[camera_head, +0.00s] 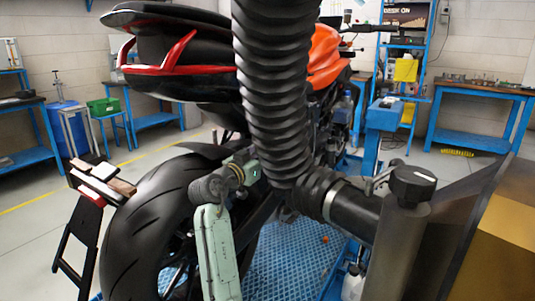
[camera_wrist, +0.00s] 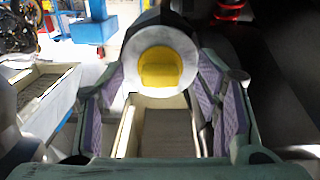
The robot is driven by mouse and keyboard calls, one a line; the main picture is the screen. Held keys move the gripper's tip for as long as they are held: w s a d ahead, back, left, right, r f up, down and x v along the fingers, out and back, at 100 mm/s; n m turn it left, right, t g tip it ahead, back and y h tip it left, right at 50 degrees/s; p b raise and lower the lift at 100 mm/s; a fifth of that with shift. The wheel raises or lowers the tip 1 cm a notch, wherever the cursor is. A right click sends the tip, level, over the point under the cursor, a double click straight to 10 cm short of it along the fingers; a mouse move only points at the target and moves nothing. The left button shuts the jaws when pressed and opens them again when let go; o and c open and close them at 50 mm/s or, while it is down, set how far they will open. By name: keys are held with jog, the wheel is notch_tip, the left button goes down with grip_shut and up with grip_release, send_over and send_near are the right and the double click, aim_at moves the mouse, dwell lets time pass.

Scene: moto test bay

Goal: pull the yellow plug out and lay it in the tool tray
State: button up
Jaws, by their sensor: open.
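The yellow plug (camera_wrist: 160,70) sits in the pale round end of a dark cylinder in the wrist view. My gripper (camera_wrist: 162,80) is open, with one purple-padded finger on each side of that end. I cannot tell whether either finger touches it. Below the plug is a cream-walled open box with a dark floor (camera_wrist: 165,132); a similar pale tray (camera_wrist: 40,78) is at the left. I cannot tell which is the tool tray. In the head view I cannot make out the plug, and a thick black corrugated hose covers the middle.
A motorcycle with an orange tank (camera_head: 325,50) and a large rear tyre (camera_head: 145,225) fills much of the head view. A black-knobbed grey post (camera_head: 400,245) stands at the right. Blue workbenches (camera_head: 480,92) line the walls. Open floor lies at the left.

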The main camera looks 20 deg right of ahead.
jog(key=shift+c, duration=0.4)
grip_shut()
dwell(0.4)
jog(key=b+v, duration=0.1)
jog(key=v, duration=0.5)
dwell(0.9)
dwell(0.4)
